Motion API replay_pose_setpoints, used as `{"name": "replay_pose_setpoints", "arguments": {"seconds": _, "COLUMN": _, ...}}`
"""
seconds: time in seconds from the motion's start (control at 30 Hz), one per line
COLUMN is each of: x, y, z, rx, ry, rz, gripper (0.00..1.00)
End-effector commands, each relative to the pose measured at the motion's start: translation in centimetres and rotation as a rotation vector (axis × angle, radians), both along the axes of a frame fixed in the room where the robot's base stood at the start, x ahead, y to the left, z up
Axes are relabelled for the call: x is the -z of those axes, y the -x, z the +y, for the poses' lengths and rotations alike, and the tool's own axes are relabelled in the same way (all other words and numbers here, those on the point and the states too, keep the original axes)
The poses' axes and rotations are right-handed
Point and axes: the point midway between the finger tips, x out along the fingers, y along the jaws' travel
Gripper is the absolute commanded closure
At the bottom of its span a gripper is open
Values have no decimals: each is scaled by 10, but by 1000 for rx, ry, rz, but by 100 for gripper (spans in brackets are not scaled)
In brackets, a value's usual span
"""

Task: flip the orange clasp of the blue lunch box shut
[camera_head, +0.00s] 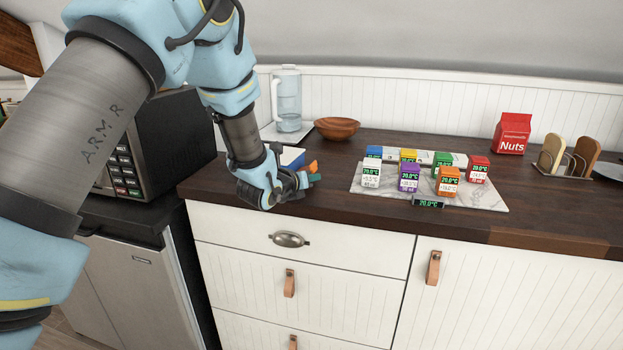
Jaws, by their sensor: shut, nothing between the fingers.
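The blue lunch box (291,155) stands on the dark wooden counter near its left end. It shows a pale top and some blue, and my gripper and wrist hide most of it. The orange clasp (311,167) sticks out to the right of the box, just above my fingertips. It looks tilted outward, but its hinge is hidden. My gripper (303,181) is shut and empty, low in front of the box and close beside the clasp. I cannot tell whether the fingers touch the clasp.
Several small coloured boxes with displays stand on a marble board (476,198) to the right. A wooden bowl (337,128) and a clear jug (287,98) are behind. A microwave (165,145) stands left. The counter's right front is clear.

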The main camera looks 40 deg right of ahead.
Motion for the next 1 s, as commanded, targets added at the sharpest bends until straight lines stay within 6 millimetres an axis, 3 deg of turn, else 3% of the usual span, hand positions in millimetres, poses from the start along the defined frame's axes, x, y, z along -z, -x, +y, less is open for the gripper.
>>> {"name": "replay_pose_setpoints", "arguments": {"seconds": 0.63, "x": -4, "y": 0, "z": 0, "rx": 0, "ry": 61, "rz": 118, "gripper": 100}}
{"name": "replay_pose_setpoints", "arguments": {"seconds": 1.0, "x": -15, "y": -5, "z": 2, "rx": -1, "ry": 193, "rz": 379, "gripper": 100}}
